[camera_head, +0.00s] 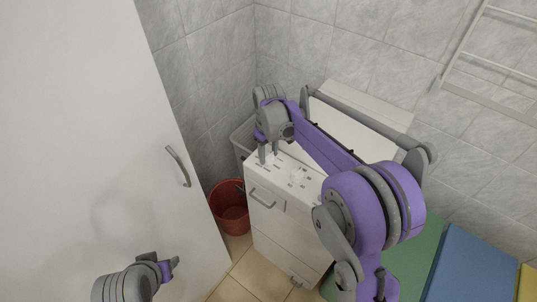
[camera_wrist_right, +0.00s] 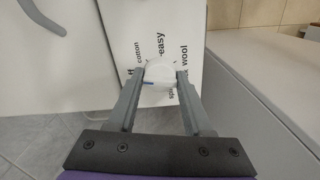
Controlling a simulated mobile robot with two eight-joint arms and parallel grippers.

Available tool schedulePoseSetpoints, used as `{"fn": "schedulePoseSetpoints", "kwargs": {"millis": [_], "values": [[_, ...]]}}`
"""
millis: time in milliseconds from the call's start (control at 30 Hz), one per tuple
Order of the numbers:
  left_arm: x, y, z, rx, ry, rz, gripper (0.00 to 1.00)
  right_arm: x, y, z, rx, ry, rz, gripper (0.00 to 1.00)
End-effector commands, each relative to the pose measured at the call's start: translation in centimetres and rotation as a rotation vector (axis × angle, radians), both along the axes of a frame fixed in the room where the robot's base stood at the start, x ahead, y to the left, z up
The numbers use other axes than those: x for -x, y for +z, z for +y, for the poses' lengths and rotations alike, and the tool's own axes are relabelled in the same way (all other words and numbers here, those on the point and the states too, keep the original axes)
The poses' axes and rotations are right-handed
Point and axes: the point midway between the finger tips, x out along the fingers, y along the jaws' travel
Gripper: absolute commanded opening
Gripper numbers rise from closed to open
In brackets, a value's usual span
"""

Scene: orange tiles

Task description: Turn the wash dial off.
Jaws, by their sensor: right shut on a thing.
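The wash dial (camera_wrist_right: 160,74) is a round white knob with a blue mark on its left side, in the right wrist view. It sits on a white panel (camera_wrist_right: 183,22) printed with words such as "cotton", "easy" and "wool". My right gripper (camera_wrist_right: 163,78) is shut on the dial, one finger on each side. In the head view my right gripper (camera_head: 268,153) points down at the far left end of the white machine's top (camera_head: 283,163) and mostly hides the dial. My left gripper (camera_head: 169,267) is low at the left, away from the machine; its opening is unclear.
A second small white knob (camera_head: 298,176) stands on the machine's top. A red bucket (camera_head: 230,208) stands left of the machine. A white door with a grey handle (camera_head: 178,166) fills the left. Green (camera_head: 420,255) and blue (camera_head: 470,265) surfaces lie at right, below a towel rack (camera_head: 500,65).

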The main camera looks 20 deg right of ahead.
Motion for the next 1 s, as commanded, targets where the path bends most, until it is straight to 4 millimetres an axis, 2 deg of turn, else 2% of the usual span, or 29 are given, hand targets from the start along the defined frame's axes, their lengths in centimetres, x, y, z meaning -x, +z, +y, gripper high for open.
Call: {"fn": "schedulePoseSetpoints", "kwargs": {"millis": [400,967,1000], "values": [[0.21,-0.61,0.0,0.0,0.0,0.004,0.5,0.0,0.0,0.0,0.0,0.192,0.0,0.0],[0.23,-0.65,0.0,0.0,0.0,0.004,0.5,-0.01,0.03,0.0,0.0,0.219,0.0,0.0],[0.23,-0.65,0.0,0.0,0.0,0.004,0.5,-0.01,0.03,0.0,0.0,0.219,0.0,0.57]]}}
